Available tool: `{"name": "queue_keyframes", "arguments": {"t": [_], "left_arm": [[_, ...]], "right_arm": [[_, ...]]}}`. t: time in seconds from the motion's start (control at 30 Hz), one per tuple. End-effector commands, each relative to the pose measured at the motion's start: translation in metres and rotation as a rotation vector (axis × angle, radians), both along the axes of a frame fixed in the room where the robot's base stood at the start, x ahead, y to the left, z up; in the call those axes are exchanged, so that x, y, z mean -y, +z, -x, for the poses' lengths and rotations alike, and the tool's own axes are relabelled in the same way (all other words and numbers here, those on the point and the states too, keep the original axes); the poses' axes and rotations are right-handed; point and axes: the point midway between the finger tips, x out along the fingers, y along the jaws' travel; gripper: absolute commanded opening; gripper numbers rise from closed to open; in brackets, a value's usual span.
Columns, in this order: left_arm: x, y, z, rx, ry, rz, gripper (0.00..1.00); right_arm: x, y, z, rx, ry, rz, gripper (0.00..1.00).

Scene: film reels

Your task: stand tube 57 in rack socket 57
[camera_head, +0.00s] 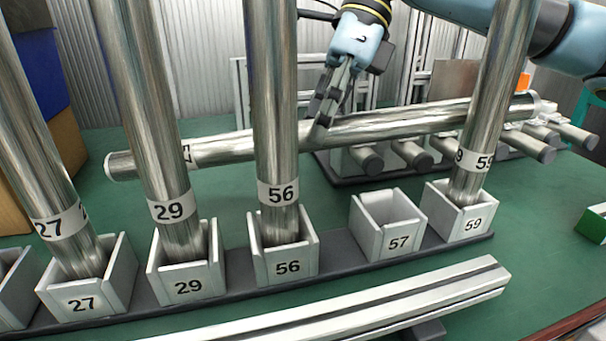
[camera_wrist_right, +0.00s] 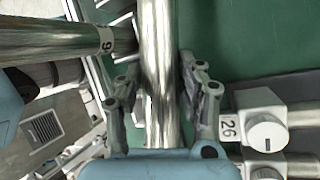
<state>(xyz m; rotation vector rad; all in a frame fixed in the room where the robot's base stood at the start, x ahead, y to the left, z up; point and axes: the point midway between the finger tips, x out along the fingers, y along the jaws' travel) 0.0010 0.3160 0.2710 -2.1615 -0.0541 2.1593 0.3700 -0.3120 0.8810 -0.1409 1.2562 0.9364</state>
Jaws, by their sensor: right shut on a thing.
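A long steel tube (camera_head: 390,126) lies nearly level behind the upright tubes, its right end slightly higher. A label near its left end shows part of a 7; the rest is hidden behind tube 29. My right gripper (camera_head: 326,118) comes down from above and is shut on this tube near its middle. In the right wrist view the tube (camera_wrist_right: 160,85) runs between both fingers. Rack socket 57 (camera_head: 398,243) is an empty, open-topped grey box, in front of and below the held tube. My left gripper is not in view.
Tubes 27 (camera_head: 40,150), 29 (camera_head: 150,130), 56 (camera_head: 275,120) and 59 (camera_head: 490,90) stand upright in their sockets beside socket 57. Several tubes (camera_head: 410,153) lie on a low rack behind. A metal rail (camera_head: 400,300) crosses in front.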

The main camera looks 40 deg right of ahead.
Motion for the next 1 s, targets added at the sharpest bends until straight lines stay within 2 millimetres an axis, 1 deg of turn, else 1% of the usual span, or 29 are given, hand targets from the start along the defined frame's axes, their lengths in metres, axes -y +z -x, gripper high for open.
{"name": "queue_keyframes", "arguments": {"t": [0.03,0.13,0.27,0.43,0.5,0.67,0.7,0.87,1.0], "left_arm": [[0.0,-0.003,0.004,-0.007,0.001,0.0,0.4],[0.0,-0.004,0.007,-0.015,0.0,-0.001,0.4],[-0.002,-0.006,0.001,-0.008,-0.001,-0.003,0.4],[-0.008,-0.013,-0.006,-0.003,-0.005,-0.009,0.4],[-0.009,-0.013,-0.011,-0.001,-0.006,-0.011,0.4],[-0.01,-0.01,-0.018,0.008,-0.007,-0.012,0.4],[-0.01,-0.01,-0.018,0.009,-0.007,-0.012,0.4],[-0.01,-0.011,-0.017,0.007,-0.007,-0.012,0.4],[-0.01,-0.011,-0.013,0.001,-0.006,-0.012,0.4]], "right_arm": [[-0.001,-0.012,0.0,-0.003,0.001,-0.004,0.0],[-0.001,-0.024,0.0,-0.002,0.0,-0.002,0.0],[-0.001,-0.036,0.0,-0.001,0.001,-0.003,0.0],[-0.001,-0.065,0.0,-0.003,0.0,-0.003,0.0],[0.0,-0.071,0.0,-0.001,0.001,-0.001,0.0],[0.0,-0.069,0.0,0.002,0.001,0.0,0.0],[0.0,-0.07,0.0,0.002,0.0,0.001,0.39],[0.0,-0.069,0.0,0.001,0.0,0.001,0.59],[0.0,-0.069,0.0,0.001,0.0,0.001,0.61]]}}
